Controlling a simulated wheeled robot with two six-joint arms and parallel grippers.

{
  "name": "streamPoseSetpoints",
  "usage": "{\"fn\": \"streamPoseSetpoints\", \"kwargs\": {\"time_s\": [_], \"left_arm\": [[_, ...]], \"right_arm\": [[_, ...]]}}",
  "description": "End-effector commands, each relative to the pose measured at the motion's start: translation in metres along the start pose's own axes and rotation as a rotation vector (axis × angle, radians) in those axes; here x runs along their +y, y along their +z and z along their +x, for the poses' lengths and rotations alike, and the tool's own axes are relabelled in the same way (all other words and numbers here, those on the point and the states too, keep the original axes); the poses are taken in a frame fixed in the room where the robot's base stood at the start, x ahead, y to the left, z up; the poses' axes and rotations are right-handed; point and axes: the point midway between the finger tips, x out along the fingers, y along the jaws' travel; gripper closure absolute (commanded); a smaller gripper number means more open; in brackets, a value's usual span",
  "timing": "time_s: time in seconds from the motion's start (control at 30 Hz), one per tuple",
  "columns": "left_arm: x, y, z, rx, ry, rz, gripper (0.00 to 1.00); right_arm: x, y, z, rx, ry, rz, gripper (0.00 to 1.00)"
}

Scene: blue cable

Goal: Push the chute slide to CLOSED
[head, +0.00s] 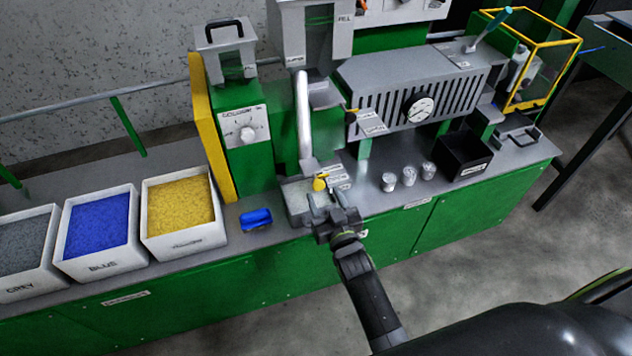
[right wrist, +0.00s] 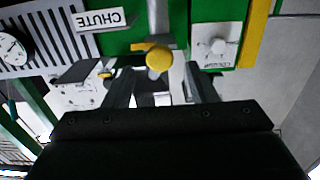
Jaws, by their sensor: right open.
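A round yellow knob (head: 320,184) sits low at the front of the machine, near the foot of a pale curved pipe (head: 303,115); I take it for the slide's handle. My right gripper (head: 324,205) is open just in front of it. In the right wrist view the knob (right wrist: 159,59) appears between the two spread fingers of the gripper (right wrist: 161,82), with gaps at both sides. I cannot tell whether a finger touches it. A white plate marked CHUTE (right wrist: 100,18) shows upside down there. The slide's position is not readable. My left gripper is not in view.
A blue block (head: 256,218) lies left of the gripper on the bench. Bins of grey (head: 25,243), blue (head: 98,220) and yellow (head: 179,203) pellets stand further left. Small cups (head: 409,175) and a black box (head: 465,157) stand to the right.

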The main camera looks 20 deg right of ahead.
Motion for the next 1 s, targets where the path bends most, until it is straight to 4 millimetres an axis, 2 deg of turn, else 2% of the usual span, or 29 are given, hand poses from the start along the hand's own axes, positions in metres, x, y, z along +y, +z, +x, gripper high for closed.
{"fn": "streamPoseSetpoints", "kwargs": {"time_s": [0.03,0.2,0.4,0.6,0.93,1.0], "left_arm": [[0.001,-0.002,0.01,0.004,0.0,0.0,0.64],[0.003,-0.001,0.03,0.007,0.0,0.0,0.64],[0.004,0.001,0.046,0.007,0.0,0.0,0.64],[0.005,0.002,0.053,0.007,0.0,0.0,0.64],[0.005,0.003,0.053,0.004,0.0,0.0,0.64],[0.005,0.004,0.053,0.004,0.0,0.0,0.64]], "right_arm": [[0.0,0.004,0.012,0.003,-0.002,-0.001,0.48],[0.0,0.006,0.04,0.002,-0.001,0.0,0.48],[0.0,0.005,0.06,0.0,-0.001,-0.001,0.48],[0.0,0.002,0.069,-0.001,-0.001,-0.001,0.48],[0.0,0.001,0.071,-0.002,0.0,0.0,0.48],[0.0,0.001,0.071,-0.002,0.0,0.0,0.56]]}}
